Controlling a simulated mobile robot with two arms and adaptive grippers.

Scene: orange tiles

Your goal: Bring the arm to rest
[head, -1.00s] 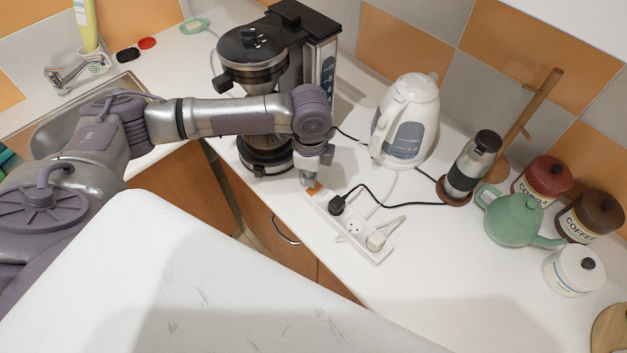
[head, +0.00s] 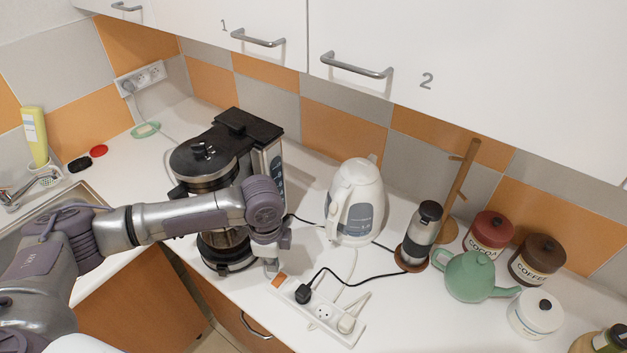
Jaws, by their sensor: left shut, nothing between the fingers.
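My left arm comes in from the left, stretched over the counter in front of the coffee maker (head: 232,128). My left gripper (head: 271,268) points down at the end of this arm, close to the orange-switched end of the white power strip (head: 322,312). Its fingers are small in view and shut, with nothing held. I cannot tell whether they touch the strip. My right gripper is not in view.
A white kettle (head: 354,203), a grinder (head: 419,235), a green teapot (head: 470,276) and several canisters stand to the right. A black cord runs from the strip. The sink (head: 85,196) is at the left. Wall cabinets (head: 480,60) hang above.

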